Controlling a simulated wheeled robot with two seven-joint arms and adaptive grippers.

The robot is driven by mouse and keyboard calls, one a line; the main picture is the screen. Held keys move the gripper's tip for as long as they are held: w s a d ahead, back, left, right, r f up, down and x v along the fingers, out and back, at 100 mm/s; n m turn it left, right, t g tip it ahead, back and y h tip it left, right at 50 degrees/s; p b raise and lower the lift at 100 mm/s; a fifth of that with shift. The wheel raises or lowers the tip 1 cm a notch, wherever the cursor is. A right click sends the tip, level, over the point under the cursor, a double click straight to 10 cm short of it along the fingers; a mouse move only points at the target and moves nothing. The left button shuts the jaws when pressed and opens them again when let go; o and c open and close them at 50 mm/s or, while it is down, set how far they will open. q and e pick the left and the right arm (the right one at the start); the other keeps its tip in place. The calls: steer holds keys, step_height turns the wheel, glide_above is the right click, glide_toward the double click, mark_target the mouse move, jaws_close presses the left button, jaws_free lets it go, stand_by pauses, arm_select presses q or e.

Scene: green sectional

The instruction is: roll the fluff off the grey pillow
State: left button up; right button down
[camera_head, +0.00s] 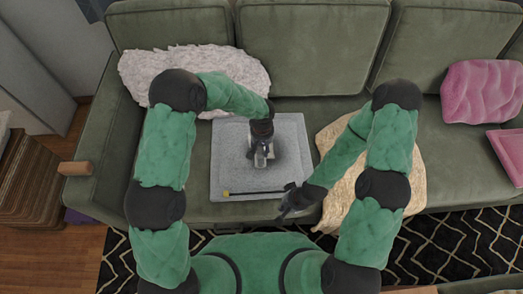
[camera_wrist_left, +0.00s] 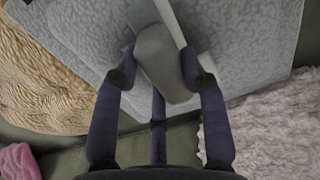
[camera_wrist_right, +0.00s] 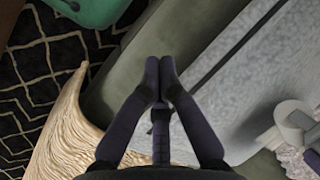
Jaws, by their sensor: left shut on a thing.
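The grey pillow (camera_head: 230,150) lies flat on the sofa seat. It fills the top of the left wrist view (camera_wrist_left: 90,40) and the right side of the right wrist view (camera_wrist_right: 225,90). My left gripper (camera_head: 262,152) is over the pillow's middle, its fingers shut on the grey handle of a roller (camera_wrist_left: 165,65). The roller also shows at the right edge of the right wrist view (camera_wrist_right: 292,115). I cannot tell whether it touches the pillow. My right gripper (camera_head: 291,204) is by the pillow's front right corner, fingertips together and empty. I cannot make out separate fluff.
A thin dark rod with a yellow end (camera_head: 227,194) runs along the pillow's front edge towards my right gripper. A white fluffy throw (camera_head: 135,70) lies behind left, a cream throw (camera_head: 405,180) to the right.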

arm_select(q)
steer(key=shift+w+a+f+b, duration=0.1)
steer(key=shift+w+b, duration=0.2)
steer(key=shift+w, duration=1.45)
steer(key=shift+w+a+f+b, duration=0.1)
steer(key=shift+w+b, duration=0.15)
steer(key=shift+w, duration=1.5)
steer(key=shift+w+a+r+b, duration=0.15)
steer(key=shift+w+b, duration=0.25)
steer(key=shift+w, duration=2.2)
steer(key=shift+d, duration=0.75)
steer(key=shift+s, duration=1.8)
